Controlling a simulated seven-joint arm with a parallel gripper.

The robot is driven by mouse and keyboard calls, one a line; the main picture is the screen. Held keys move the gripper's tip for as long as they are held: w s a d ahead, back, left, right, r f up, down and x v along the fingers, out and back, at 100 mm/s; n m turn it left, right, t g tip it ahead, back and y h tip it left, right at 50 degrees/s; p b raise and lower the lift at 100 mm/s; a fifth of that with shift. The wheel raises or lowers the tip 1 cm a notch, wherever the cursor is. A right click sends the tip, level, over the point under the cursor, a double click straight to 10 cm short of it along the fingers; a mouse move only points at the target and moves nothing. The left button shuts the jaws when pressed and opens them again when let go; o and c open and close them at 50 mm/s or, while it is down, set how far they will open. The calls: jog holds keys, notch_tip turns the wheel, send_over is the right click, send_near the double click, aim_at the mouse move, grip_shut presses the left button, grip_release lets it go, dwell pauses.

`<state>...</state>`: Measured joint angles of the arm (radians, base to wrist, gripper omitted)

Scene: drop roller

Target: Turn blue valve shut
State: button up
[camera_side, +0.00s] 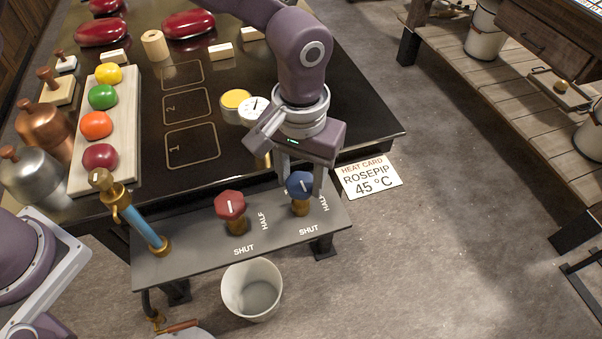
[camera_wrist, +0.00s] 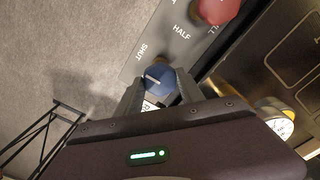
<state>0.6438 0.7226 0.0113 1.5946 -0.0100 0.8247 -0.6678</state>
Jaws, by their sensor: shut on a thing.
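The blue valve (camera_side: 299,187) stands on its brass stem at the right end of the grey panel (camera_side: 185,247). HALF and SHUT are printed beside it. My gripper (camera_side: 301,180) reaches down from above with its fingers on either side of the blue knob, shut on it. In the wrist view the blue valve (camera_wrist: 156,79) sits between the two fingers of my gripper (camera_wrist: 159,83), and a short white mark shows on its top. I cannot tell exactly which label the mark lines up with. The fingers partly hide the HALF label in the side view.
A red valve (camera_side: 230,205) stands left of the blue one, with its own labels. A blue-sleeved pipe (camera_side: 146,231) rises at the panel's left. A white bucket (camera_side: 252,290) stands below. A dial gauge (camera_side: 253,110) and a heat card (camera_side: 369,177) are close to my gripper.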

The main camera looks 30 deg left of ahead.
aim_at(301, 181)
jog(key=shift+m, duration=0.3)
dwell(0.4)
jog(key=o, duration=1.4)
jog(key=shift+r, duration=0.1)
notch_tip(301, 181, up, 7)
jog(key=shift+f, duration=0.15)
